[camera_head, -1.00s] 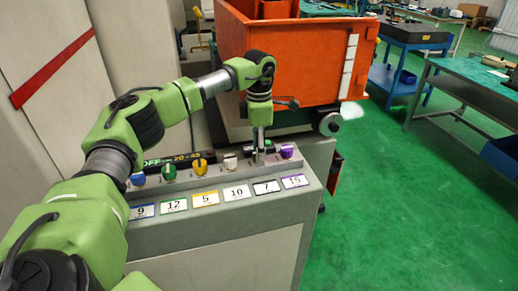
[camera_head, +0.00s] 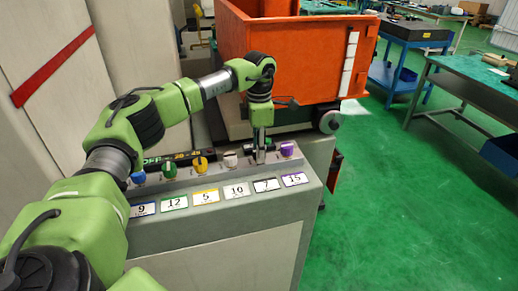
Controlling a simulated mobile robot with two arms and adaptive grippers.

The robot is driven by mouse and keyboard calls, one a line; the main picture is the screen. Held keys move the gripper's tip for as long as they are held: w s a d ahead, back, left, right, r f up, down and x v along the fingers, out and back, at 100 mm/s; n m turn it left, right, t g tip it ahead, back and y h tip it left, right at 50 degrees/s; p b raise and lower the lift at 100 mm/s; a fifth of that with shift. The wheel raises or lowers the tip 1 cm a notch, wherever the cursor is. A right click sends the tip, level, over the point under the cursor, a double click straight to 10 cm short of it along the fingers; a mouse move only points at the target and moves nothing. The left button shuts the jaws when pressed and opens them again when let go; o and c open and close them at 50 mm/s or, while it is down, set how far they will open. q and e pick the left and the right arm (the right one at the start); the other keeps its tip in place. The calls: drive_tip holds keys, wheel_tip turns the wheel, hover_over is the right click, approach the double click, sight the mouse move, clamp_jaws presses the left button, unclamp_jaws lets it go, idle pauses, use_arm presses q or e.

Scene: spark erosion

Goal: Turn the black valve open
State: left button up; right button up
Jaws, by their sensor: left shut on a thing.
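A row of coloured valves runs along the top of a grey console (camera_head: 225,222). They are a blue valve (camera_head: 138,177), a green valve (camera_head: 169,169), a yellow valve (camera_head: 200,165), a white valve (camera_head: 230,159) and a purple valve (camera_head: 287,149). My left gripper (camera_head: 260,157) points straight down between the white and purple valves, above the label marked 7. It is shut on the valve there, which the fingers hide; this is the black valve's place in the row. My right gripper is not in view.
Numbered labels line the console's front slope. An orange bin (camera_head: 290,60) stands close behind my left gripper. A blue cart (camera_head: 405,65) and a green-topped workbench (camera_head: 475,75) are at the right. The green floor (camera_head: 400,200) right of the console is clear.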

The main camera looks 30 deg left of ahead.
use_arm(q)
drive_tip(key=n, duration=0.4)
drive_tip(key=shift+p, duration=0.4)
drive_tip(key=n, duration=0.4)
drive_tip(key=shift+p, duration=0.4)
drive_tip(key=n, duration=0.5)
drive_tip(key=shift+r+p, duration=0.1)
drive_tip(key=shift+p, duration=0.3)
drive_tip(key=shift+n+p, duration=0.3)
drive_tip(key=shift+n, duration=1.8)
drive_tip(key=shift+w, duration=0.1)
drive_tip(key=o, duration=1.1)
